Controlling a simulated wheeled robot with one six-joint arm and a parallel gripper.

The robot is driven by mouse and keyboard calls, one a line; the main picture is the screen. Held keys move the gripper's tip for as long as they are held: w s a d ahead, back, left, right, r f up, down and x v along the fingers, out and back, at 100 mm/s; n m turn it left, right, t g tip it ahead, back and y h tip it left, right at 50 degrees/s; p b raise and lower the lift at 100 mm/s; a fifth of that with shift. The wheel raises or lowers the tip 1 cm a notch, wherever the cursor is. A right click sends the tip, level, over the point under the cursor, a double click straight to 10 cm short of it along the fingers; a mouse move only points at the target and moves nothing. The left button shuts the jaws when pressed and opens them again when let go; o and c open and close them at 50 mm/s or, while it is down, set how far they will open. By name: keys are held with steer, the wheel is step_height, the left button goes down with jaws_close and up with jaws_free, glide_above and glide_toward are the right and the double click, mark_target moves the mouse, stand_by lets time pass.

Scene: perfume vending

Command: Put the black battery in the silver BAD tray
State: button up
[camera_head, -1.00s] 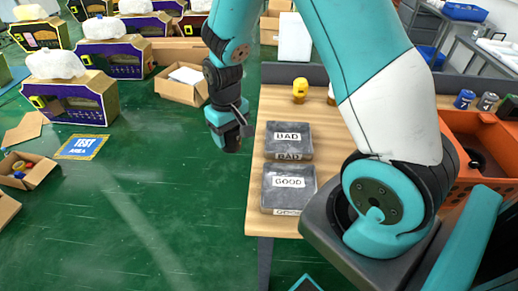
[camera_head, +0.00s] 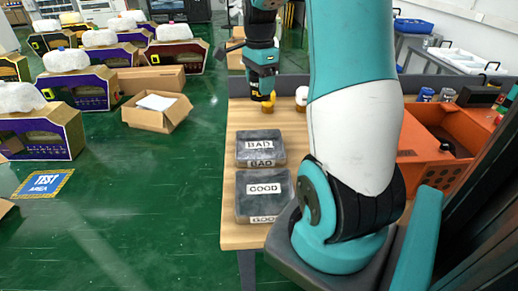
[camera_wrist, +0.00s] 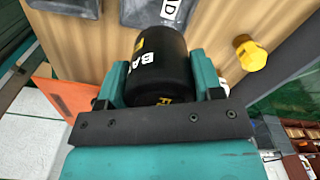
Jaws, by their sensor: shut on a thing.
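My gripper (camera_head: 262,88) is shut on the black battery (camera_wrist: 158,62), which sits upright-looking between the two teal fingers in the wrist view. White and yellow lettering shows on it. In the head view the gripper hangs over the far end of the table, beyond the BAD tray (camera_head: 260,159). The BAD tray is dark grey with white labels and looks empty. Part of a grey tray with a label ending in D (camera_wrist: 172,10) shows at the top of the wrist view. The battery is above the table and apart from the tray.
The GOOD tray (camera_head: 263,209) lies just in front of the BAD tray. A yellow-topped item (camera_head: 268,105) and a white-topped item (camera_head: 301,98) stand near the gripper. An orange bin (camera_head: 415,160) is at the right. Cardboard boxes lie on the green floor at the left.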

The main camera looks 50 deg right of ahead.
step_height(320, 180, down, 19)
steer(key=shift+r+p, duration=0.2)
steer(key=shift+p, duration=0.4)
steer(key=shift+f, duration=0.15)
steer(key=o, duration=1.2)
steer(key=shift+c, duration=0.2)
